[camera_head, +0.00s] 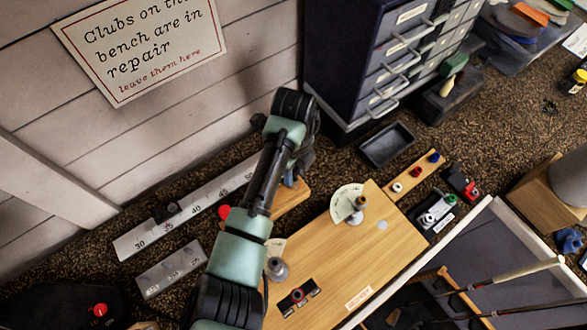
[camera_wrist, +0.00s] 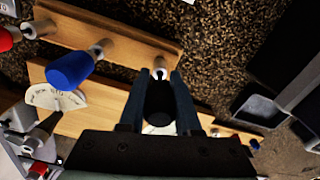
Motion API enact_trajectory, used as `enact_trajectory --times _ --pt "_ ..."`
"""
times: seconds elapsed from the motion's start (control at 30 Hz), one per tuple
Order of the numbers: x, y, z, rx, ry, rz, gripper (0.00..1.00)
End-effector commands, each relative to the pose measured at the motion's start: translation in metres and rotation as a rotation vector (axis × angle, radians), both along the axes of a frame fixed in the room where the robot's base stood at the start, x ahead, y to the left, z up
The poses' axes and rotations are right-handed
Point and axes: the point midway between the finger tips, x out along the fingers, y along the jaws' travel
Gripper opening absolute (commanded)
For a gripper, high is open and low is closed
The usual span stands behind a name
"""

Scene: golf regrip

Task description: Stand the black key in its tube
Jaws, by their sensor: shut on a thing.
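My gripper (camera_wrist: 160,82) is shut on the black key (camera_wrist: 159,103), whose dark rounded handle lies between the two fingers in the wrist view. A wooden rack (camera_wrist: 115,33) lies just beyond the fingertips. A short grey tube (camera_wrist: 159,66) stands near the rack's right end, right in front of the fingertips and in line with the black key. The key's lower end is hidden, so I cannot tell whether it is in the tube. In the head view my arm covers most of the rack (camera_head: 293,198) and hides the key.
A blue key (camera_wrist: 70,70) and a red key (camera_wrist: 8,38) stand on the same rack, left of the gripper. A larger wooden board (camera_head: 340,260) with a white dial (camera_head: 346,203) lies nearby. A black tray (camera_head: 386,145) and a drawer cabinet (camera_head: 385,50) stand behind.

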Motion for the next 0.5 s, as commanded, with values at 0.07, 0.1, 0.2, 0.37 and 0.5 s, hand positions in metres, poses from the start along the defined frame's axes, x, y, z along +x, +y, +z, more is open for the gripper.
enact_trajectory --times 0.07,0.1,0.2,0.37,0.5 --pt "0.0 -0.0001 -0.0031 0.0 0.0 0.0 0.0" --pt "0.0 -0.0001 -0.004 0.0 0.0 0.0 0.0" --pt "0.0 -0.0001 -0.0065 0.0 0.0 0.0 0.0" --pt "0.0001 -0.0002 -0.0105 0.0 0.0 0.0 0.0" --pt "0.0001 -0.0001 -0.0104 -0.001 -0.001 -0.001 0.46"
